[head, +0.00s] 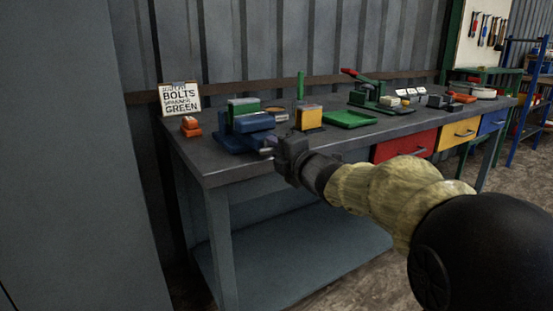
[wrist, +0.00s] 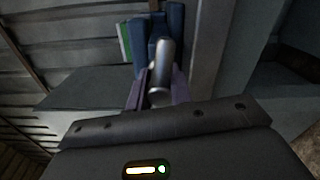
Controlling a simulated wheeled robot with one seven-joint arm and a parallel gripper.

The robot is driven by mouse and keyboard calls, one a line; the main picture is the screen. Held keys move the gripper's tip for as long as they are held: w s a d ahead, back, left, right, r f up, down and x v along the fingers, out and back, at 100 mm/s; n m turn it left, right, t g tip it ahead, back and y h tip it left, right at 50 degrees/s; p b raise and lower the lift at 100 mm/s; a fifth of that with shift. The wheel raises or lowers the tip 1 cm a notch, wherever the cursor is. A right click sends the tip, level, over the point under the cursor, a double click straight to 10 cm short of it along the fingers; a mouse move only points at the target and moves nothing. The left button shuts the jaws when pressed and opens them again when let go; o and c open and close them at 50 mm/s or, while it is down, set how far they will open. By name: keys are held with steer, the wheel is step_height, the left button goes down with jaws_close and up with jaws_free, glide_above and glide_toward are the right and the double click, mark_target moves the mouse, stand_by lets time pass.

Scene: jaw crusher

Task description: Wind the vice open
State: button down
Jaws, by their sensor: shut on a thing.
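The blue vice (head: 238,136) is fixed at the near left end of the grey workbench, its screw end facing the front edge. A green block (head: 243,106) shows at its top; I cannot tell whether the jaws touch it. My gripper (head: 277,151) is at the vice's front. In the wrist view, its fingers stand on both sides of a round steel bar (wrist: 161,68) that is part of the vice's screw or handle, and they are shut on it. The blue vice body (wrist: 172,30) shows beyond the bar. The gap between the vice jaws is not clear.
A sign (head: 180,98) and an orange item (head: 190,126) stand left of the vice. A yellow block (head: 309,117), a green tray (head: 349,119) and a green press with a red handle (head: 370,92) are to the right. Drawers (head: 405,147) hang under the bench.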

steer(key=shift+f+n+b, duration=0.1)
steer(key=shift+n+b, duration=0.2)
steer(key=shift+n, duration=0.2)
steer(key=c, duration=1.3)
jaws_free()
steer(key=shift+s, duration=0.1)
steer(key=p+v, duration=0.3)
steer(key=v, duration=1.4)
steer(key=shift+d+p, duration=0.15)
steer(key=shift+p, duration=0.25)
